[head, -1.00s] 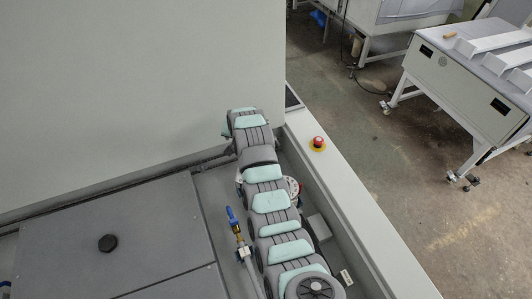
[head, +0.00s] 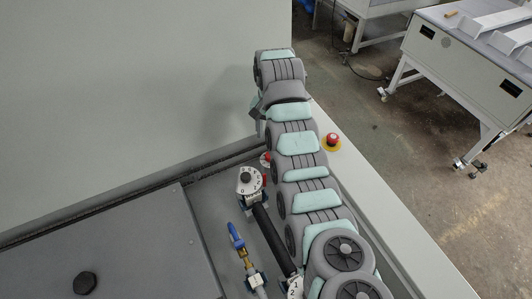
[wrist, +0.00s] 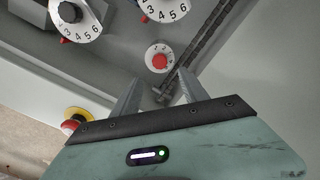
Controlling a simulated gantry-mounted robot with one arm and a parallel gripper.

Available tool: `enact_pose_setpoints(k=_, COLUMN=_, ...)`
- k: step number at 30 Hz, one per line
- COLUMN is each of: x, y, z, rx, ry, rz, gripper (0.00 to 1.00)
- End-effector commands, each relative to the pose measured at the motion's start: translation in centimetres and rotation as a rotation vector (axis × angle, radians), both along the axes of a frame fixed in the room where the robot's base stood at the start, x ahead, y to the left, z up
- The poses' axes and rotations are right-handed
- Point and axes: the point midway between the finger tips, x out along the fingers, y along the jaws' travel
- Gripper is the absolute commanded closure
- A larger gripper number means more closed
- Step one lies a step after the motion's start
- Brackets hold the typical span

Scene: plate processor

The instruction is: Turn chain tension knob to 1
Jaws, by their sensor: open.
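Several dials show and I cannot read a label naming the chain tension knob. In the wrist view, a small white dial with a red centre knob (wrist: 159,61) lies just beyond my gripper (wrist: 160,77). My gripper is open and empty, its fingers apart on either side below that dial. Two larger white numbered dials with red pointers are at the top, one with a black knob (wrist: 69,12), the other cut off (wrist: 167,8). In the head view, a white dial with a black knob (head: 249,181) stands left of my arm. My arm hides the gripper there.
A red emergency button on a yellow base (head: 333,140) sits on the machine's right ledge; it also shows in the wrist view (wrist: 74,119). A blue-handled valve (head: 237,236) stands near the dials. A tall grey panel (head: 130,70) rises behind.

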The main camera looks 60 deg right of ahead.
Motion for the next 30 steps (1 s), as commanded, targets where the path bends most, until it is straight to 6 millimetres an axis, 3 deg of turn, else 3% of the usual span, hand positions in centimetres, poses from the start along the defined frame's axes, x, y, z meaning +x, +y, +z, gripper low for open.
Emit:
enact_pose_setpoints(k=5, x=-0.1, y=0.1, z=-2.0, rx=0.004, ry=0.003, rz=0.000, gripper=0.48)
enact_pose_setpoints(k=15, x=-0.1, y=0.1, z=-8.1, rx=0.003, ry=0.001, rz=0.000, gripper=0.48)
enact_pose_setpoints(k=24, x=0.0, y=0.0, z=-10.3, rx=0.000, ry=0.001, rz=0.001, gripper=0.48)
enact_pose_setpoints(k=30, x=0.0, y=0.0, z=-10.7, rx=0.000, ry=0.001, rz=0.000, gripper=0.48)
